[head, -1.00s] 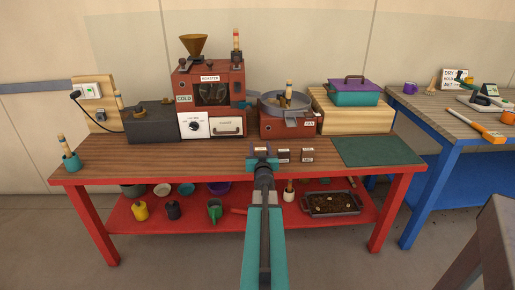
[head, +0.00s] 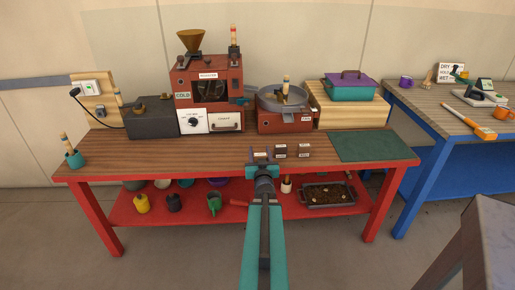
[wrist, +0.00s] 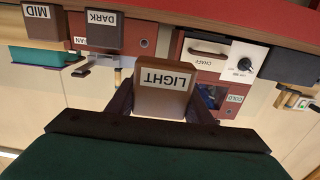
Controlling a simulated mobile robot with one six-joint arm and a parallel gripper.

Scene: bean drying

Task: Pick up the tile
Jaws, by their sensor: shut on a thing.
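My gripper (head: 261,153) is shut on a small brown tile in the head view, at the front middle of the red-framed bench. In the wrist view, which is upside down, the held tile (wrist: 164,103) has a white label reading LIGHT and sits between my two dark fingers (wrist: 161,88). Two similar tiles stand just right of it in the head view: the DARK tile (head: 280,151) and the MID tile (head: 304,150). The wrist view shows their labels, DARK (wrist: 103,32) and MID (wrist: 43,22). I cannot tell whether the LIGHT tile touches the bench.
The red roaster (head: 207,88) and the round cooling pan (head: 283,98) stand behind. A green mat (head: 371,146) lies at the bench's right end. The front left of the bench top is clear.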

